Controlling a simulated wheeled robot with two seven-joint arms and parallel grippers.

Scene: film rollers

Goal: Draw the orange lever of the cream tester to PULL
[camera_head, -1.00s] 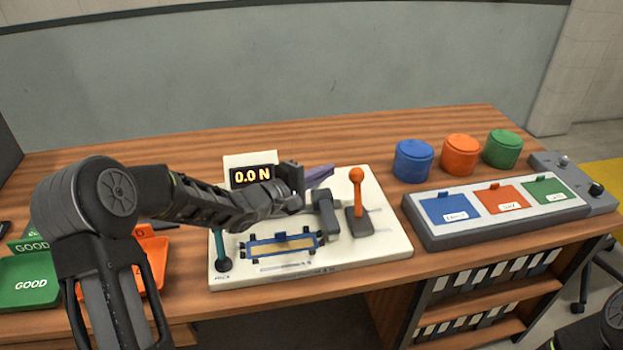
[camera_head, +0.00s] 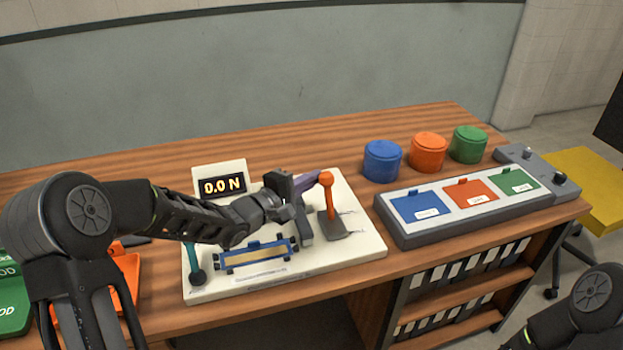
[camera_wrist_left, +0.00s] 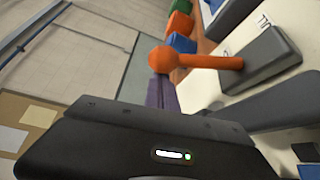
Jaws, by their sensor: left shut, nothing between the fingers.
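The cream tester (camera_head: 350,262) lies on the wooden table, its display reading 0.0 N. Its orange lever (camera_head: 328,197) stands nearly upright on a dark base at the tester's right side, and it also fills the upper middle of the left wrist view (camera_wrist_left: 200,62). My left gripper (camera_head: 314,177) has purple fingers, shut and empty, with the tips just left of the orange knob. In the left wrist view the fingers (camera_wrist_left: 160,90) end at the knob, which hides their tips. I cannot tell whether they touch. My right gripper is out of view.
A teal lever (camera_head: 194,262) and a blue-framed holder (camera_head: 256,257) are on the tester. A grey panel (camera_head: 425,236) with blue, orange and green lids stands to its right, with blue, orange and green tubs (camera_head: 428,152) behind it. Trays are at the left.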

